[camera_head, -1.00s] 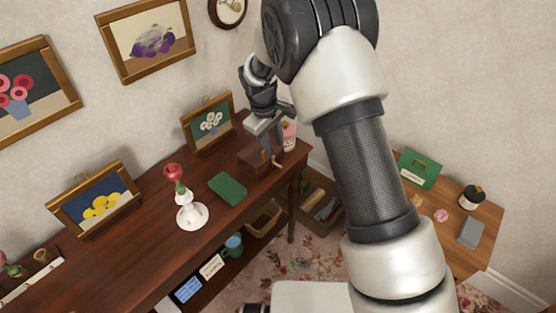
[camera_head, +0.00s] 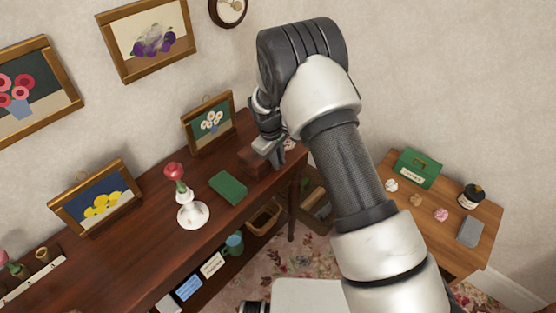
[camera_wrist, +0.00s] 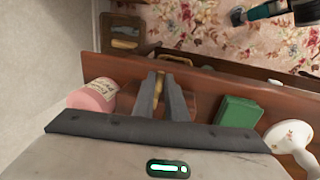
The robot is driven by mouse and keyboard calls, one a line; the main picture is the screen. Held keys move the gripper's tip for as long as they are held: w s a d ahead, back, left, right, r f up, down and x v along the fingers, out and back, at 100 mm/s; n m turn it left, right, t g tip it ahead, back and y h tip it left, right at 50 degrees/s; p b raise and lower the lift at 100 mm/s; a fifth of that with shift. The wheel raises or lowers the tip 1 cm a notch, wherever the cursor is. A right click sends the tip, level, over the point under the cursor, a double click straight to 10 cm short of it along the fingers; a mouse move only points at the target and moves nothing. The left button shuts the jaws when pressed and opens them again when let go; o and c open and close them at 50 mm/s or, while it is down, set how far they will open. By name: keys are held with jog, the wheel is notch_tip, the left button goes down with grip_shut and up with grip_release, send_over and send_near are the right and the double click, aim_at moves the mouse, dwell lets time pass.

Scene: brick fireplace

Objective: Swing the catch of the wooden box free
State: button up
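The wooden box (camera_head: 252,160) is a small brown box at the right end of the dark wooden table, partly hidden by my gripper. In the wrist view the box (camera_wrist: 197,101) shows beside and behind the fingers. My gripper (camera_wrist: 159,76) points down over it, with its two dark fingers apart. A narrow brass strip, which looks like the catch (camera_wrist: 158,88), lies between the fingers; I cannot tell whether they touch it. In the head view my gripper (camera_head: 266,152) hides the catch.
A pink labelled jar (camera_wrist: 95,96) stands close to the fingers. A green book (camera_head: 228,187) and a white candlestick-like holder with a red flower (camera_head: 192,214) stand along the table (camera_head: 130,246). A framed flower picture (camera_head: 209,124) stands behind the box. A side table (camera_head: 455,235) is at right.

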grip_shut()
jog(key=shift+d+f+b, duration=0.1)
jog(key=shift+f+b, duration=0.05)
jog(key=shift+b, duration=0.25)
jog(key=f+t+y+b, duration=0.1)
jog(key=b, duration=0.2)
jog(key=s+d+f+t+y+b, duration=0.1)
jog(key=y+b, duration=0.1)
jog(key=b, duration=0.1)
jog(key=f+t+y+b, duration=0.1)
jog(key=t+y+b, duration=0.1)
jog(key=b, duration=0.1)
jog(key=shift+s+d+f+m, duration=0.15)
jog(key=shift+d+m, duration=0.25)
jog(key=shift+s+f+t+y+b, duration=0.15)
jog(key=shift+t+y+b, duration=0.4)
jog(key=shift+b, duration=0.55)
